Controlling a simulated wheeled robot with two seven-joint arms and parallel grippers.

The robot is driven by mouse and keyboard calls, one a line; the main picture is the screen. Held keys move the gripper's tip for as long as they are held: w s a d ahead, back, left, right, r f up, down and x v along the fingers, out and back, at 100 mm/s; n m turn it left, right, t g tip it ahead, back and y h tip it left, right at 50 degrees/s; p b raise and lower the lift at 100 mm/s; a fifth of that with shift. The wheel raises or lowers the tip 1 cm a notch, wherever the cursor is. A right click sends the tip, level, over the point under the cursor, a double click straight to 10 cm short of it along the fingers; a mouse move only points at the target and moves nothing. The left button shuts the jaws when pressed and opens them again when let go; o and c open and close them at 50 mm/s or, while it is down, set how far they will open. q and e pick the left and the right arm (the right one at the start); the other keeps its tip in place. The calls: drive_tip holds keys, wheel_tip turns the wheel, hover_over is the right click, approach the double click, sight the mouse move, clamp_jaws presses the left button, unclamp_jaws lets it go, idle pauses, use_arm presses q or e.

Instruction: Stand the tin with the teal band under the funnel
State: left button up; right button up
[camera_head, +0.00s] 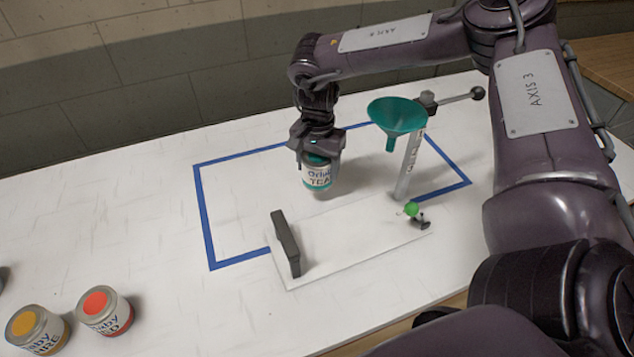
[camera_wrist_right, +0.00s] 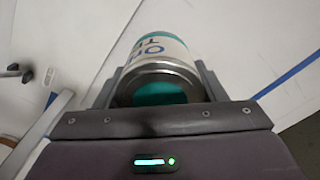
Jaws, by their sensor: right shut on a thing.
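The tin with the teal band (camera_head: 318,178) is in my right gripper (camera_head: 317,150), which is shut on its upper part from above. In the right wrist view the tin (camera_wrist_right: 158,50) shows between the two fingers (camera_wrist_right: 160,88), with a teal top and part of its lettering. In the head view the tin is upright, left of the funnel; whether its base touches the table is unclear. The teal funnel (camera_head: 398,116) is held on a grey post (camera_head: 409,165) above the white base plate (camera_head: 350,240). My left gripper is not in view.
A dark upright block (camera_head: 285,243) stands at the plate's left end, and a green knob (camera_head: 412,209) is at its right. Blue tape (camera_head: 203,215) outlines an area. A yellow tin (camera_head: 36,330) and a red tin (camera_head: 104,310) stand at lower left. The table's left middle is clear.

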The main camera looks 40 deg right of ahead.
sight(317, 182)
drive_tip(key=shift+f, duration=2.75)
drive_tip(key=shift+a, duration=0.1)
drive_tip(key=o, duration=1.1)
drive_tip(key=shift+f, duration=0.15)
